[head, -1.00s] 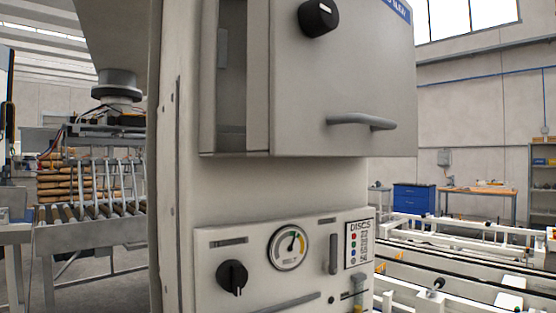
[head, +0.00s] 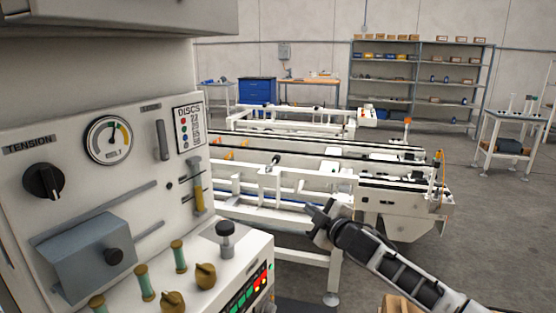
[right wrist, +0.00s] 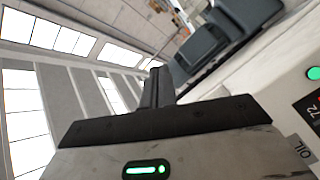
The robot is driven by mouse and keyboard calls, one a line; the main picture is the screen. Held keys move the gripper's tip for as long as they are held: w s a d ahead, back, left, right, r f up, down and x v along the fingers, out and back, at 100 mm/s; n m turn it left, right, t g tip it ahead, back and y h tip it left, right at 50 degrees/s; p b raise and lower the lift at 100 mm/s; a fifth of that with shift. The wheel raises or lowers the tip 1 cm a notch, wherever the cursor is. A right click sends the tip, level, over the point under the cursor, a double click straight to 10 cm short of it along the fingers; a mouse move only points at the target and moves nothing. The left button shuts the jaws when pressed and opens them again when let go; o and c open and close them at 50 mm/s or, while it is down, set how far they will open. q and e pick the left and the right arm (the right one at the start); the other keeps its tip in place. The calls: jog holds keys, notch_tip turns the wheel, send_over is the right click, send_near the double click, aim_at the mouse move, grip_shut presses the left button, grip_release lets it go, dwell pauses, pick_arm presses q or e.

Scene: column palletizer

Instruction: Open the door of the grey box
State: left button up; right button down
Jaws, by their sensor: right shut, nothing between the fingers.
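My left gripper is not in view.
The panel (head: 150,185) below the box carries a tension knob (head: 44,181), a dial (head: 108,140) and a blue-grey block (head: 88,258). Small knobs and bobbins stand on its ledge. White conveyor frames (head: 300,165) stand behind my right arm.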

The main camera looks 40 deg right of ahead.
jog(key=s+a+f+m+g+y, duration=0.1)
jog(key=s+a+f+m+g, duration=0.15)
jog(key=a+f, duration=0.35)
jog(key=s+a+f+m+g, duration=0.1)
jog(key=s+a+f, duration=0.25)
jog(key=f, duration=0.45)
jog(key=s+a+f+m+g+y, duration=0.1)
jog(key=s+a+f, duration=0.4)
jog(key=s+a, duration=0.5)
jog(key=s+a+f+m+g+y, duration=0.2)
jog(key=s+a+f+y, duration=0.1)
jog(key=s+a, duration=0.7)
jog(key=shift+s+a+f, duration=0.4)
jog(key=shift+a+f, duration=0.45)
jog(key=shift+a, duration=0.25)
